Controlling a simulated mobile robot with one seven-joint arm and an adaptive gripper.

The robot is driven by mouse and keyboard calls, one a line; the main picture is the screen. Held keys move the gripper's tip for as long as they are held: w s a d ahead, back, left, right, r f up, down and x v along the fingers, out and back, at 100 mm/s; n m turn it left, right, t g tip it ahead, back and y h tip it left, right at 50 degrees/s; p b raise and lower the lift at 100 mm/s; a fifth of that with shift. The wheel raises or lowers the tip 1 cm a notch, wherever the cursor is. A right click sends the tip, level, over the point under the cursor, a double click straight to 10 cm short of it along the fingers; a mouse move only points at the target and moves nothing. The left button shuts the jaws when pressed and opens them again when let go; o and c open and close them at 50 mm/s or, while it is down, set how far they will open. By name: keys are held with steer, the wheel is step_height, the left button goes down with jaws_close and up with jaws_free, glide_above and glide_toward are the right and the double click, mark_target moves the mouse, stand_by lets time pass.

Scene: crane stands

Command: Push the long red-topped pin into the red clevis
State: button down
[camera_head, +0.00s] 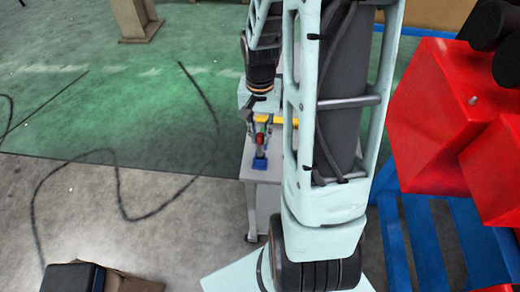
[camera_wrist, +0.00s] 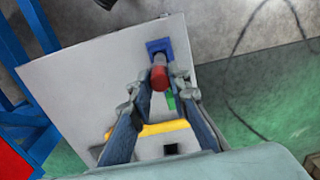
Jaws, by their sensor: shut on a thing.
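My gripper (camera_wrist: 159,86) is shut on the red-topped pin (camera_wrist: 159,78), whose red, rounded top shows between the fingertips in the wrist view. In the head view the red top (camera_head: 260,139) shows just below my gripper (camera_head: 260,128), over the table. The pin's lower part is hidden in both views. I cannot make out a red clevis apart from this red top, so I cannot tell whether the pin is in it.
A grey table (camera_wrist: 95,85) carries a blue block (camera_wrist: 158,47) just beyond the pin, a green piece (camera_wrist: 170,101), a yellow bar (camera_wrist: 160,129) and a dark square (camera_wrist: 171,149). Large red boxes (camera_head: 430,110) on a blue pallet (camera_head: 420,235) stand to the right in the head view.

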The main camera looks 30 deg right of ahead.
steer(key=shift+r+p, duration=1)
steer(key=shift+r, duration=0.55)
